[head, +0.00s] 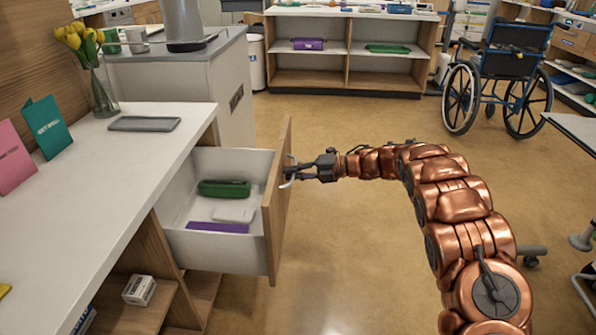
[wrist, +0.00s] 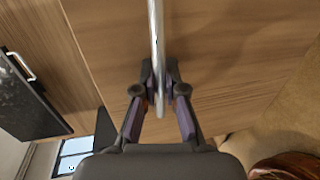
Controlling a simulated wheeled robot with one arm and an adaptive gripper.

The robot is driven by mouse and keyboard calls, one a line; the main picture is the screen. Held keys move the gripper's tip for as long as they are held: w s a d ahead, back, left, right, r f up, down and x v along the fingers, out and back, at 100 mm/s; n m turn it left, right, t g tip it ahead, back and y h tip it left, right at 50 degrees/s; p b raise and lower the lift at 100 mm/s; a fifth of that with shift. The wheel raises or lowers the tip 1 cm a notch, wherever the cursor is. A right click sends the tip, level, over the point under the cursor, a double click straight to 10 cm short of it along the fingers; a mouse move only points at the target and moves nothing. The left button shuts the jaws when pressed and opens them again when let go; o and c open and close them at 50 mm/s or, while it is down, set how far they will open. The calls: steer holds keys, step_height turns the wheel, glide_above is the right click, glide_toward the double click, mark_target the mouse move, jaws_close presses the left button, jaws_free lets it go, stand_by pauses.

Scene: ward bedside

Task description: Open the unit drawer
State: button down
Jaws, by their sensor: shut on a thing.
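The unit drawer (head: 273,208) stands pulled well out from the bedside unit (head: 150,150) in the head view. Its front is wood and its inside is white. Inside lie a green case (head: 223,188), a white item (head: 234,214) and a purple item (head: 217,228). My gripper (head: 296,172) is at the outer face of the drawer front, shut on the metal bar handle (head: 287,184). In the wrist view the handle (wrist: 156,50) runs between the two fingers of my gripper (wrist: 160,98), against the wood front.
A grey tray (head: 144,124), a vase of yellow flowers (head: 98,90) and cards stand on the unit top. A wheelchair (head: 506,75) stands at the back right. Shelves (head: 345,79) stand at the back. The floor (head: 340,245) right of the drawer is clear up to my arm.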

steer(key=shift+s+f, duration=0.1)
steer(key=c, duration=1.5)
jaws_free()
steer(key=shift+d, duration=0.1)
steer(key=v, duration=1.2)
